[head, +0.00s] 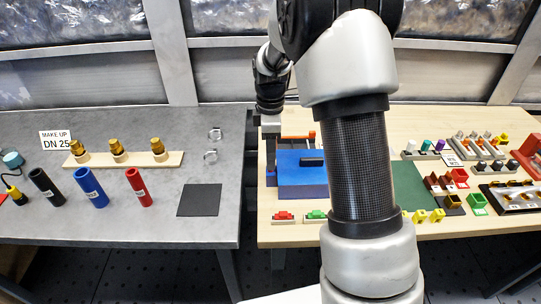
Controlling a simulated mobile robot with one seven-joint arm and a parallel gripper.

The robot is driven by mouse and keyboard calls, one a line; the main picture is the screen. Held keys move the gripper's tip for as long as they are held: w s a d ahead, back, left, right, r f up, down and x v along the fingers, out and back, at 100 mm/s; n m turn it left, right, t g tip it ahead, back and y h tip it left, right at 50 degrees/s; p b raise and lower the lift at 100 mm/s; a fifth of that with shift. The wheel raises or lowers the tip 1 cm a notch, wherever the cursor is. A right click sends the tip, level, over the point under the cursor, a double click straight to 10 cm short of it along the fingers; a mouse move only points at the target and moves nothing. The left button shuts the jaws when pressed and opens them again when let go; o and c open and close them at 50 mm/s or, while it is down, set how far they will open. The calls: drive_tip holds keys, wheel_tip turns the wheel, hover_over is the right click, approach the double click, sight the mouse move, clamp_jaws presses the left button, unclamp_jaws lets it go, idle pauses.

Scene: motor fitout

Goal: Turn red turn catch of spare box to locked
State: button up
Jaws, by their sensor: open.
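A blue box (302,178) with a dark handle on its lid stands on the wooden table, left of my forearm. I take it for the spare box; its right side is partly hidden by my arm. My gripper (270,140) points down at the box's back left corner, close to it. The gripper is open, but the fingers are small and it is unclear whether they touch anything. I cannot make out the red turn catch on the box or its position. An orange-red bar (298,136) shows just behind the box.
Red (284,216) and green (315,215) small parts lie at the table's front edge. A dark green mat (408,185) and several small colored parts are at right. A gap separates the grey table (130,225) with colored cylinders and brass fittings.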

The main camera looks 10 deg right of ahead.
drive_tip(key=shift+f, duration=0.55)
drive_tip(key=c, duration=1.1)
drive_tip(key=shift+o, duration=0.2)
